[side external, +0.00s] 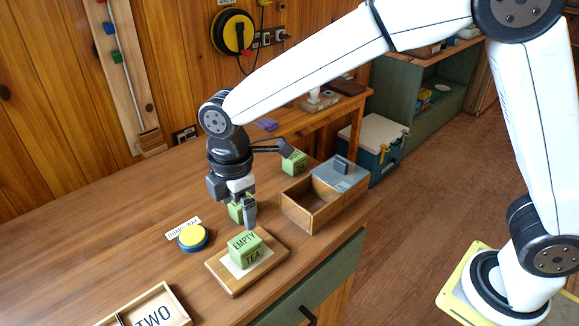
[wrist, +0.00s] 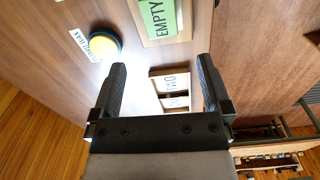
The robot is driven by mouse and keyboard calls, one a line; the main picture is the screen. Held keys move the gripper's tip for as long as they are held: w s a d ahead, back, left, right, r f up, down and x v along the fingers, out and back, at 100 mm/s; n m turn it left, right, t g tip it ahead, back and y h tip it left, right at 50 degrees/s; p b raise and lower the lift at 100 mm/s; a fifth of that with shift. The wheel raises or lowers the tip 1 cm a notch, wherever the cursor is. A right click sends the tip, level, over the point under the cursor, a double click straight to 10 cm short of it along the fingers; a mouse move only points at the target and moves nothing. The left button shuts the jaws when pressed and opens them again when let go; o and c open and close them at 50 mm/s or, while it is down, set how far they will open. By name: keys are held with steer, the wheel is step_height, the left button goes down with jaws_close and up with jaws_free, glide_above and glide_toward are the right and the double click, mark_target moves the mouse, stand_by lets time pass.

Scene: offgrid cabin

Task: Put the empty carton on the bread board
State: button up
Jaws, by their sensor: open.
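A green carton marked EMPTY and TEA (side external: 246,248) sits on the bread board (side external: 222,270), on a pale patch in its middle. The carton's EMPTY face (wrist: 158,16) also shows at the top of the wrist view, cut off by the edge. My gripper (side external: 236,212) is open, above the table just behind the board and apart from that carton. Its two spread fingers (wrist: 161,78) have nothing between them in the wrist view. A second green carton (side external: 235,213) stands behind my gripper, partly hidden by the fingers; its label cannot be read.
A third green carton (side external: 294,163) stands farther back. An open wooden box (side external: 308,212) with a grey-topped part is right of the board. A yellow and blue round tin (side external: 193,238) lies left. A wooden tray marked TWO (side external: 154,312) is at the front. The left tabletop is clear.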

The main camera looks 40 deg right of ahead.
steer(key=s+d+f+m, duration=0.1)
steer(key=s+d+m, duration=0.3)
steer(key=d, duration=0.3)
steer(key=s+d+f+m+t, duration=0.1)
steer(key=s+d+f+m, duration=0.1)
steer(key=s+d+m, duration=0.2)
steer(key=s+d+f+m+t, duration=0.1)
steer(key=s+d+m, duration=0.3)
steer(key=d+m, duration=0.5)
steer(key=d+f, duration=0.1)
steer(key=d, duration=0.1)
steer(key=shift+d+f, duration=0.25)
steer(key=shift+d, duration=0.05)
